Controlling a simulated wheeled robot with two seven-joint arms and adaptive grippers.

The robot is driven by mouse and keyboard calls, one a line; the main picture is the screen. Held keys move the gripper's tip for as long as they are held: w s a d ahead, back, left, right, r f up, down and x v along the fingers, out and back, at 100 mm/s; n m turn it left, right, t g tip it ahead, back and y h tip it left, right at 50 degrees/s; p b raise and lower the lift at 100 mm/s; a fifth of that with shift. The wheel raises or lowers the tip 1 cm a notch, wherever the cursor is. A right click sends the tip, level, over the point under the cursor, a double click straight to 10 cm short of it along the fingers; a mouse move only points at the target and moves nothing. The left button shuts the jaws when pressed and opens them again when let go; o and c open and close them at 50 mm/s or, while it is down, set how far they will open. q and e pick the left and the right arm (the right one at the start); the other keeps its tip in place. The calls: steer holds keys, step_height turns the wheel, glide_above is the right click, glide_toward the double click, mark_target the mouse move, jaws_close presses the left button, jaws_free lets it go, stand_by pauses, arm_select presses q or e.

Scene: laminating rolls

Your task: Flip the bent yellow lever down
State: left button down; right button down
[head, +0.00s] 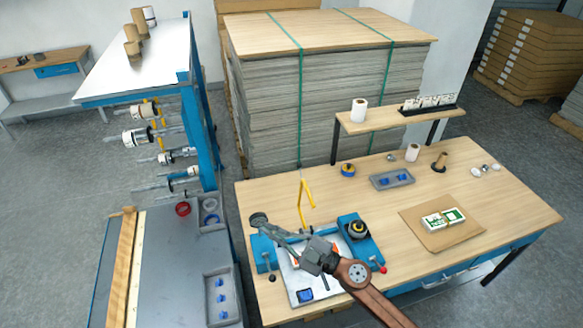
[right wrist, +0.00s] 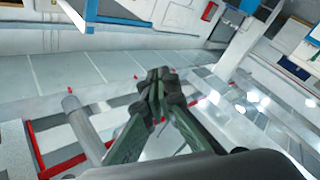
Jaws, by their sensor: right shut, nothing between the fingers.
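The bent yellow lever (head: 303,200) stands up from the blue and white laminating device (head: 294,281) on the wooden table. Its upper end bends over. My right gripper (head: 259,219) reaches in over the device from the lower right, left of the lever and apart from it. Its fingers are shut and empty; the closed fingertips also show in the right wrist view (right wrist: 158,88). The lever cannot be made out in the right wrist view. My arm hides part of the device. My left gripper is not in view.
A black and yellow roll (head: 357,230) sits at the device's right side, near a red-knobbed lever (head: 382,269). A grey tray (head: 392,180) and a cardboard sheet (head: 440,232) lie farther right. A blue rack (head: 206,130) stands left; a tall stack of sheets (head: 320,95) stands behind.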

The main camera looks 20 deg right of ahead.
steer(key=d+f+m+t+h, duration=0.2)
steer(key=d+m+t+h, duration=0.2)
steer(key=d+m+h, duration=1.25)
steer(key=s+d+f+g, duration=0.4)
steer(key=d+f+g, duration=0.1)
steer(key=d+f, duration=0.45)
steer(key=s+a+f+g+y, duration=0.1)
steer(key=s+a+f+g, duration=0.15)
steer(key=s+f, duration=0.5)
steer(key=s+a+f+n+g+y, duration=0.1)
steer(key=s+f+g, duration=0.3)
steer(key=f, duration=0.6)
steer(key=s+a+f+g, duration=0.1)
steer(key=s+f+g, duration=0.2)
steer(key=s+f, duration=0.45)
steer(key=s+a+f+g+y+b, duration=0.1)
steer(key=s+a+f+b, duration=0.15)
steer(key=f, duration=1.45)
steer(key=s+a+f+g+b, duration=0.15)
steer(key=s+f, duration=0.25)
steer(key=f, duration=1.2)
steer(key=s+d+f+n+g+b, duration=0.1)
steer(key=s+f+b, duration=0.2)
steer(key=s+f, duration=1.3)
steer(key=shift+s+f, duration=0.25)
steer(key=shift+s, duration=0.35)
steer(key=shift+d+n+y, duration=0.1)
steer(key=shift+n+y, duration=0.15)
